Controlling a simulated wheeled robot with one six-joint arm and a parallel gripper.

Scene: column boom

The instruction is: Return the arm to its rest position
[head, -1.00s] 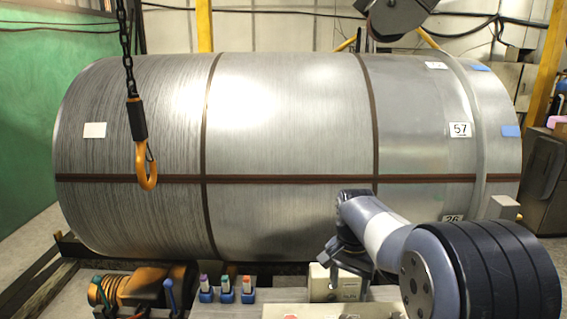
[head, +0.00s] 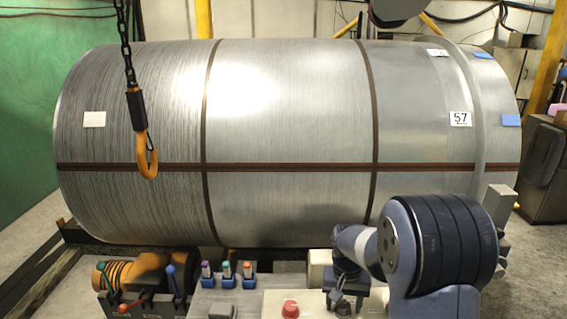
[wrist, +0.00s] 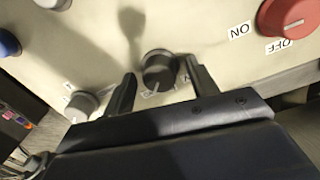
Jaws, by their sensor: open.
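My gripper (head: 343,303) hangs low over the front panel in the head view, its fingers pointing down and small in the picture. In the wrist view my gripper (wrist: 160,74) is open, with its two dark fingers apart. A black knob (wrist: 158,72) on the cream panel (wrist: 195,30) shows in the gap between the fingertips. I cannot tell how far the tips are from it. I see nothing held. My arm is bent, with its thick dark link at the right of the head view.
A large metal drum (head: 290,120) fills the back. A yellow hook (head: 147,160) hangs on a chain before it. Several coloured markers (head: 227,272) stand left of my gripper.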

